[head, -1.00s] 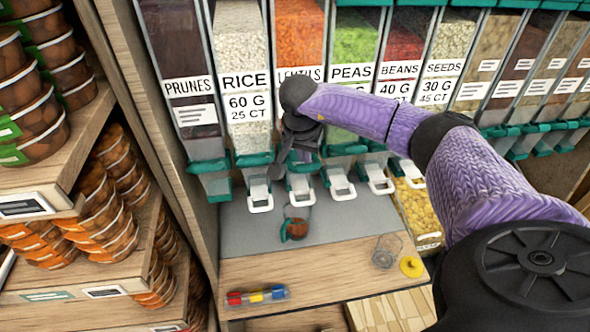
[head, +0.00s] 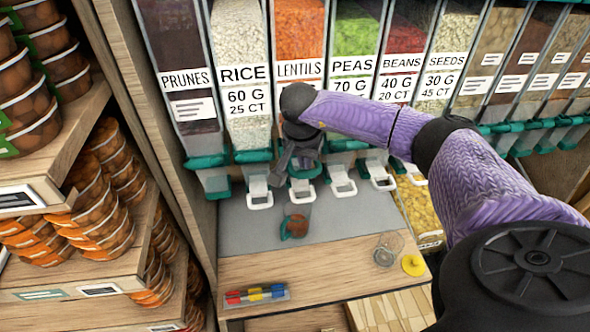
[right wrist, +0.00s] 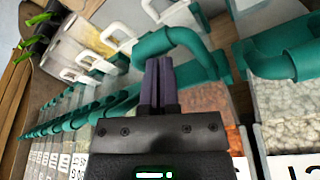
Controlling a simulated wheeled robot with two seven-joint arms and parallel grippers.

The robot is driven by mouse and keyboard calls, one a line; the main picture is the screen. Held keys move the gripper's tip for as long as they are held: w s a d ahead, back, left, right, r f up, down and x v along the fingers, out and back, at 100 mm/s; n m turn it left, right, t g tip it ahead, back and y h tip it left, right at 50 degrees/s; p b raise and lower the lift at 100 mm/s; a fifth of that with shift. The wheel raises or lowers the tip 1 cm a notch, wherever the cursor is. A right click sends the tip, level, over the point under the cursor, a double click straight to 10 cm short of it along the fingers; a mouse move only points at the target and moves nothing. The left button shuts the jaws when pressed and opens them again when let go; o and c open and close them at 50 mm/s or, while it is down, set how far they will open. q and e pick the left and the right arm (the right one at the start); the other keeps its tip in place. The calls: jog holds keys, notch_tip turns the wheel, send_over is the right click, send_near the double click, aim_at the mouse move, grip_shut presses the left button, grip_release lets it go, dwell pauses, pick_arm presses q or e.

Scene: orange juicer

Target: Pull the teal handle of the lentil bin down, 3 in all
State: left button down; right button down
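The lentil bin (head: 299,30) is clear and full of orange lentils, third from the left in the head view. Its teal handle (head: 305,172) sits below the bin, partly hidden by my right gripper (head: 303,160). In the right wrist view, the dark fingers (right wrist: 157,80) are together, right beside the lentil bin's teal handle (right wrist: 185,45). They overlap its arm in the picture; I cannot tell whether they touch. Nothing shows between them. My left gripper is not in view.
A small container with brown-red contents (head: 295,227) stands on the grey counter (head: 245,232) below the lentil spout. The rice bin (head: 240,30) and peas bin (head: 355,30) flank the lentils. Stacked tubs (head: 95,235) fill the left shelves. A wire cup (head: 386,250) stands front right.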

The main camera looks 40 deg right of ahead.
notch_tip(320, 180, up, 7)
jog(key=w+p, duration=0.1)
jog(key=p, duration=0.3)
jog(key=shift+d+f+p, duration=0.15)
jog(key=shift+d+p, duration=0.1)
jog(key=shift+p, duration=0.1)
jog(key=s+a+r+p, duration=0.2)
jog(key=s+r+p, duration=0.1)
jog(key=r+p, duration=0.2)
jog(key=shift+s+p, duration=0.3)
jog(key=shift+p, duration=0.35)
